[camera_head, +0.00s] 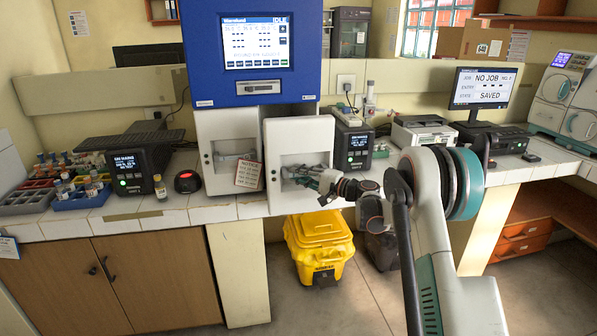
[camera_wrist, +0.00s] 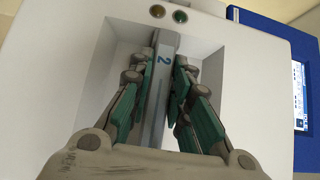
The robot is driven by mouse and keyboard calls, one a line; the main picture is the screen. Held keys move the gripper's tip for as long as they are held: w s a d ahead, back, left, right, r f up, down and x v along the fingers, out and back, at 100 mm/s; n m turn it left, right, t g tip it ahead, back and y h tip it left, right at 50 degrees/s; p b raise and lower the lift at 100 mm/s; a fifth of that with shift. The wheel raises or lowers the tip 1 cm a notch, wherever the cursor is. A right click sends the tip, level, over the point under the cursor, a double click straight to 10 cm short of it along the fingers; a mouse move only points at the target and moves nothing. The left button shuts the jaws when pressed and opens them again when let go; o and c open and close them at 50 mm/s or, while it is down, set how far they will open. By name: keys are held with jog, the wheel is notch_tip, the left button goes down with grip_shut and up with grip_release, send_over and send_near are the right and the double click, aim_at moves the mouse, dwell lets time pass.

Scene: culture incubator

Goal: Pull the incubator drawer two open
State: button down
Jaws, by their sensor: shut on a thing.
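The incubator (camera_head: 252,50) has a blue upper body with a lit screen and two white drawers below. The right drawer, drawer two (camera_head: 321,133), stands out farther forward than the left drawer (camera_head: 213,124), and part of its side shows. Its front has a recess with an upright grey handle bar marked "2" (camera_wrist: 163,62). My gripper (camera_head: 300,176) reaches into this recess from the right. In the wrist view its green-padded fingers (camera_wrist: 166,95) are closed on the handle bar from both sides. The fingers hide part of the bar.
A notice card (camera_head: 249,174) hangs beside drawer two. A yellow lidded bin (camera_head: 319,243) stands on the floor below. A bench device (camera_head: 352,147) is close right of the drawer; a black device (camera_head: 138,170) and tube racks (camera_head: 83,198) are left.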

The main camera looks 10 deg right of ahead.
jog(key=s, duration=1.4)
jog(key=shift+b, duration=0.45)
jog(key=c, duration=1.5)
grip_release()
jog(key=shift+w, duration=0.1)
jog(key=shift+d, duration=0.1)
jog(key=v, duration=1.2)
